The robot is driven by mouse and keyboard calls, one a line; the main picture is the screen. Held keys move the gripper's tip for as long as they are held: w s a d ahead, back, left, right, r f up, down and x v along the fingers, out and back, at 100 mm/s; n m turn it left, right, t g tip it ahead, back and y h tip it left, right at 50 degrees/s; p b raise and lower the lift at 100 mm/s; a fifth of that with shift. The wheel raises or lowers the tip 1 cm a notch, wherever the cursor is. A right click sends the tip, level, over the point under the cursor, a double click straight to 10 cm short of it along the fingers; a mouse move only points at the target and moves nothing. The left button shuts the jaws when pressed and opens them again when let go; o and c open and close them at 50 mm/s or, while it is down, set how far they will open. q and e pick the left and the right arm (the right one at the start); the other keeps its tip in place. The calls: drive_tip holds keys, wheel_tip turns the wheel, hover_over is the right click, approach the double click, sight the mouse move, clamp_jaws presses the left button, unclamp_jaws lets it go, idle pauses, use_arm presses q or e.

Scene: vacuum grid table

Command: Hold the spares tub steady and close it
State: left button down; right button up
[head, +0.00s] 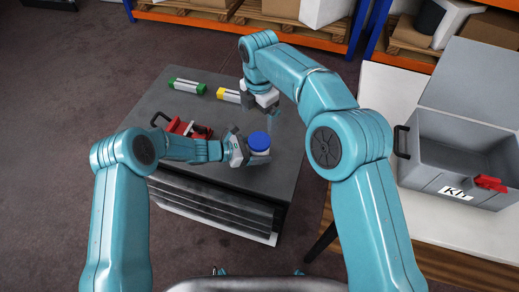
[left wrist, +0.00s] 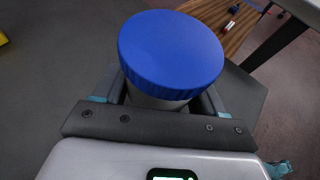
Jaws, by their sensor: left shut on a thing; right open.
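The spares tub (head: 262,158) is a pale tub standing upright on the dark grid table, with a round blue lid (head: 259,140) on top. In the left wrist view the blue lid (left wrist: 170,50) covers the mouth of the tub (left wrist: 155,102); I cannot tell whether it is tight. My left gripper (head: 248,153) is shut on the tub body from the left, below the lid, with a dark finger on each side.
A red object with a dark handle (head: 185,128) lies left of the tub. A green-ended piece (head: 187,86) and a yellow-ended piece (head: 228,95) lie at the table's back. An open grey case (head: 455,135) stands on the white table at right. The dark table's front right is clear.

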drive_tip(key=shift+r, duration=0.8)
use_arm(q)
unclamp_jaws()
drive_tip(key=shift+a, duration=0.1)
use_arm(e)
drive_tip(key=shift+f, duration=0.1)
use_arm(q)
drive_tip(key=shift+s+a+r, duration=0.1)
drive_tip(key=shift+a+r, duration=0.1)
drive_tip(key=shift+a, duration=0.15)
drive_tip(key=b+v, duration=0.2)
drive_tip(key=v, duration=1.3)
drive_tip(key=shift+s+r, duration=0.1)
drive_tip(key=shift+r, duration=0.1)
use_arm(e)
wheel_tip(320, 180, down, 2)
drive_tip(key=shift+f, duration=0.1)
use_arm(q)
drive_tip(key=shift+r, duration=0.1)
